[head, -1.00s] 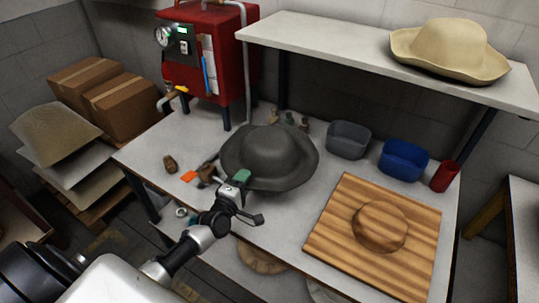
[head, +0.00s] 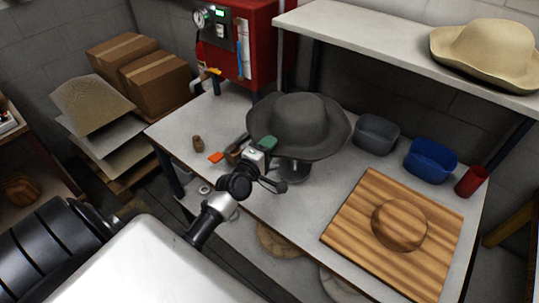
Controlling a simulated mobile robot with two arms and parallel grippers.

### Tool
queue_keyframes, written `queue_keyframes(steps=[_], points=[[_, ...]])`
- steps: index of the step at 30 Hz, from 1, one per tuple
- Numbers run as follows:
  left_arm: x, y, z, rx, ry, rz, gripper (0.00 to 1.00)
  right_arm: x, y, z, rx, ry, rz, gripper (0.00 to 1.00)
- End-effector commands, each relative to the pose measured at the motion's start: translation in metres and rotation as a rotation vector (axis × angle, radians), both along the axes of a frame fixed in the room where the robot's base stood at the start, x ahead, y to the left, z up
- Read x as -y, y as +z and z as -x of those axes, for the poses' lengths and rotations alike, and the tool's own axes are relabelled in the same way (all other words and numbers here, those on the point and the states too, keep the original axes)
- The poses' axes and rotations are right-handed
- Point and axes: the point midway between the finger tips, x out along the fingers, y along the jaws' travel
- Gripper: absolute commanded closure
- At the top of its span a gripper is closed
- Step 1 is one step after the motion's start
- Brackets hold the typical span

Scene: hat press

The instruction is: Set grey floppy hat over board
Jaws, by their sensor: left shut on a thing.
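The grey floppy hat (head: 302,122) is held up over the white table, clear of a small dark round stand (head: 293,170) beneath it. My left gripper (head: 268,163) is shut on the near-left part of its brim; the fingertips are partly hidden. The wooden board (head: 350,231) lies flat on the right part of the table. Its round raised block (head: 400,224) is bare. The hat is to the left of the board and behind it. My right gripper is not in view.
A grey bin (head: 376,134), a blue bin (head: 430,161) and a red cup (head: 472,181) stand behind the board. A shelf (head: 370,38) with a cream hat (head: 487,52) overhangs the back. A red machine (head: 240,40) stands at back left. Small tools lie left of my gripper.

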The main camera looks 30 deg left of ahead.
Motion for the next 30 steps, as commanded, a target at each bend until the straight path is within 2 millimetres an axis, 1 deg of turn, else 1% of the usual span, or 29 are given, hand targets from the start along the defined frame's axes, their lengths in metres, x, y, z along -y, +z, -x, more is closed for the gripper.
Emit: queue_keyframes(steps=[1,6,30], points=[[0.000,0.010,0.000,0.003,0.001,0.001,1.00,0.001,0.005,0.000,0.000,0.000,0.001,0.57],[0.000,0.027,0.000,0.001,0.001,0.000,1.00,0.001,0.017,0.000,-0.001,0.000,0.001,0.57],[0.000,0.092,0.000,0.001,0.001,-0.001,1.00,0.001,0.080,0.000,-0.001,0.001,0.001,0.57]])
